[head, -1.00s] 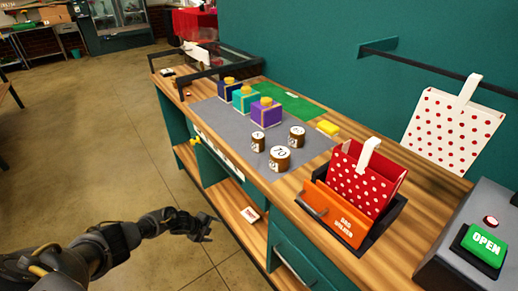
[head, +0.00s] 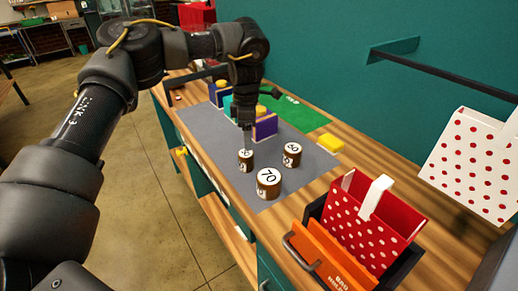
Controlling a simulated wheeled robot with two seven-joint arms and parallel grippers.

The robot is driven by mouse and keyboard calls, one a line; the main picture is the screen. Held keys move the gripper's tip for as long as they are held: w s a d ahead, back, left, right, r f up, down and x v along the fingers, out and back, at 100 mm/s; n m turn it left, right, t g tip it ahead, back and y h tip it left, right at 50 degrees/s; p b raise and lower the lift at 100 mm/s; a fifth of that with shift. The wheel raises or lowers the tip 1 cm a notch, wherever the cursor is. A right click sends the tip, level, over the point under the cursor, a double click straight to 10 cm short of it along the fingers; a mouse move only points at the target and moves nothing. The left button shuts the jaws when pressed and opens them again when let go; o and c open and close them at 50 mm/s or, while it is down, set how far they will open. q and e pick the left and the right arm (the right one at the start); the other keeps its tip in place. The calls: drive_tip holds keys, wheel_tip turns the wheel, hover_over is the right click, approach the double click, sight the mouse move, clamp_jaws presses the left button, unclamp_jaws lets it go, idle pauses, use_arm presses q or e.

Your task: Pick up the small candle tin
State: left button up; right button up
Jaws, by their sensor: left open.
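Three brown candle tins with white lids stand on the grey mat (head: 205,128). The smallest tin (head: 245,163) is on the left, its lid partly covered by my gripper. A larger tin marked 70 (head: 268,188) stands nearest, and a middle-sized one (head: 292,158) stands to the right. My left gripper (head: 246,146) points down at the small tin, with its fingertips at the lid. The jaws are open. I cannot tell whether the fingers touch the tin. My right gripper is out of view.
Boxes, including a purple one (head: 265,127), stand just behind the gripper. The orange bag holder (head: 318,258) with a red polka-dot bag (head: 348,226) stands front right. Mat between tins and front edge is clear.

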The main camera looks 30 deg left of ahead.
sight(246, 153)
use_arm(q)
drive_tip(key=shift+w+d+r, duration=0.15)
drive_tip(key=shift+w, duration=0.15)
drive_tip(key=s+f, duration=0.3)
drive_tip(key=shift+s+d, duration=0.1)
drive_tip(key=shift+w+f, duration=1)
drive_tip(key=shift+f, duration=0.15)
drive_tip(key=shift+s+a+f+p, duration=0.3)
drive_tip(key=shift+s+f+p, duration=0.15)
drive_tip(key=shift+s, duration=0.15)
wheel_tip(246, 153, down, 4)
drive_tip(key=shift+w+a+r+p, duration=0.1)
drive_tip(key=shift+r+p, duration=0.1)
drive_tip(key=shift+p, duration=0.35)
drive_tip(key=shift+f, duration=0.2)
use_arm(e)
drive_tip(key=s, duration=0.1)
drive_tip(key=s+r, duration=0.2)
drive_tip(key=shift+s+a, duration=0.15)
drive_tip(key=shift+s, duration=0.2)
